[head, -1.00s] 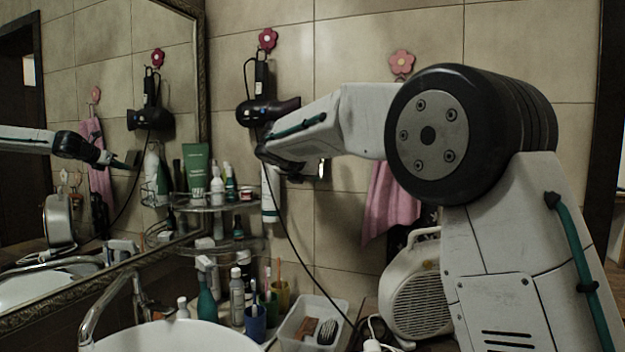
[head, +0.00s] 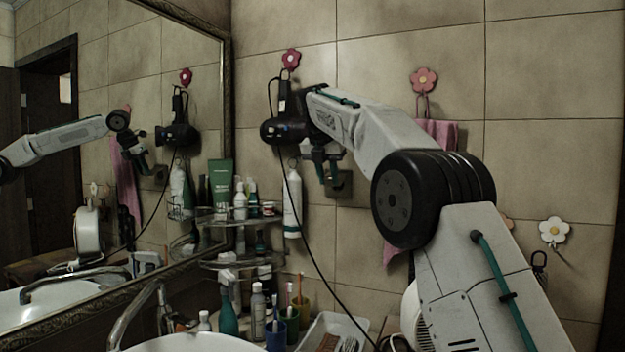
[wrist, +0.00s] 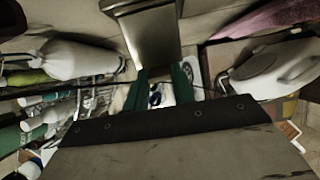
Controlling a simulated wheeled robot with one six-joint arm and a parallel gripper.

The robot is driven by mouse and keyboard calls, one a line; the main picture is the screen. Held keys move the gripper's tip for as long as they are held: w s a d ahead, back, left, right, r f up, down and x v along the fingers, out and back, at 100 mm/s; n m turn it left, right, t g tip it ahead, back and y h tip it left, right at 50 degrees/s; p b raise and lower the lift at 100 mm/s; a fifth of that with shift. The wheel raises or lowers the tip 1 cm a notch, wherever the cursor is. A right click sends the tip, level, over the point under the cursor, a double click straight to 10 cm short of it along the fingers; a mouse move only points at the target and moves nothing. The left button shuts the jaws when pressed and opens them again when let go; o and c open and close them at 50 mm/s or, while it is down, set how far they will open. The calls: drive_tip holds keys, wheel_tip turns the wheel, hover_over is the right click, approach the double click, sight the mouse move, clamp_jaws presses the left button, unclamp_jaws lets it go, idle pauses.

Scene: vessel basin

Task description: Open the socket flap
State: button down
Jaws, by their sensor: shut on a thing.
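The dark socket (head: 341,184) is on the tiled wall, right of the hair dryer, and is partly hidden behind my gripper. My gripper (head: 327,178) points down in front of it, its green fingers at the socket's left part. In the wrist view the fingers (wrist: 162,92) are close together at the end of a dark metallic plate (wrist: 148,38), which looks like the flap. My gripper is shut on it. The contact is too small and dark to see well, and I cannot tell how far the flap is tilted from the socket.
A hair dryer (head: 284,128) hangs just left of my wrist, its cord looping down. A white bottle (head: 292,205) hangs below it. A pink towel (head: 442,134) hangs behind my arm. A corner shelf (head: 240,218) with bottles stands left, beside the mirror (head: 120,75).

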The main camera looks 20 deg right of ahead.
idle(0.3)
drive_tip(key=c, duration=1.2)
unclamp_jaws()
drive_tip(key=shift+o, duration=0.2)
drive_tip(key=shift+r, duration=0.1)
drive_tip(key=s+a+r, duration=0.4)
drive_tip(key=s+a, duration=0.5)
drive_tip(key=s, duration=0.1)
drive_tip(key=shift+s+r, duration=0.15)
drive_tip(key=shift+s, duration=0.25)
drive_tip(key=shift+c, duration=0.4)
